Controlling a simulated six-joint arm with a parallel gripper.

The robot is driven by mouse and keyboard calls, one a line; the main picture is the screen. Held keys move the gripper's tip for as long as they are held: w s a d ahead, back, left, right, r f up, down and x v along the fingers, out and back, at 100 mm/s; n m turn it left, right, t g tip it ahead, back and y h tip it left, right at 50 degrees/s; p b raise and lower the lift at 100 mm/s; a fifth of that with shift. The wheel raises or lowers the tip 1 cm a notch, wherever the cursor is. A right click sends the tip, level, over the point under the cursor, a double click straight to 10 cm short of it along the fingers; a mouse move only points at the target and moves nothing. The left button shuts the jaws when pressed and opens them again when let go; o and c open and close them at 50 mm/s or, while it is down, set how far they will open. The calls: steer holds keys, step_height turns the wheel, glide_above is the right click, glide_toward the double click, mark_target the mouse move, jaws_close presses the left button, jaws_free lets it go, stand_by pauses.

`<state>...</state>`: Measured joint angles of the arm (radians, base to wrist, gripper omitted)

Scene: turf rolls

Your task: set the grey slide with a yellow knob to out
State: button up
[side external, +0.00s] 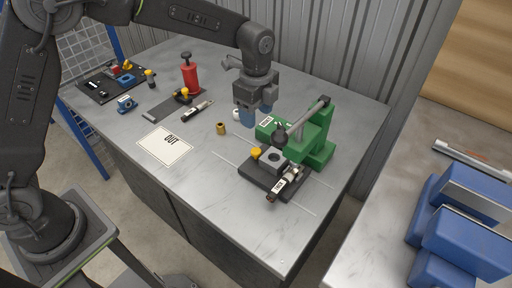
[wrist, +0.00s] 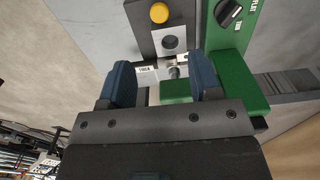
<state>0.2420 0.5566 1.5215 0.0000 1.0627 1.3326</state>
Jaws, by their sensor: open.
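A green press (side external: 318,140) stands at the right of the table on a dark base (side external: 249,176). A grey slide plate (side external: 273,157) with a round hole lies on this base, with a yellow knob (side external: 256,152) at its left end. In the wrist view the yellow knob (wrist: 159,13) and the holed plate (wrist: 172,43) show at the top, beyond the fingertips. My gripper (side external: 257,115) is open, with blue fingers pointing down, above and behind the knob and apart from it. No object is clearly held between the fingers (wrist: 162,82).
A labelled cylinder (side external: 287,182) lies on the base's front. A brass piece (side external: 221,128) and an OUT card (side external: 165,146) lie left. A red pump-like bottle (side external: 191,76), another yellow-knobbed part (side external: 184,93) and a black tray (side external: 112,84) stand farther left. The front table is clear.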

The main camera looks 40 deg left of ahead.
mark_target(256, 150)
step_height(256, 150, down, 12)
steer(key=shift+f, duration=0.2)
steer(key=shift+c, duration=0.2)
jaws_close()
stand_by(0.5)
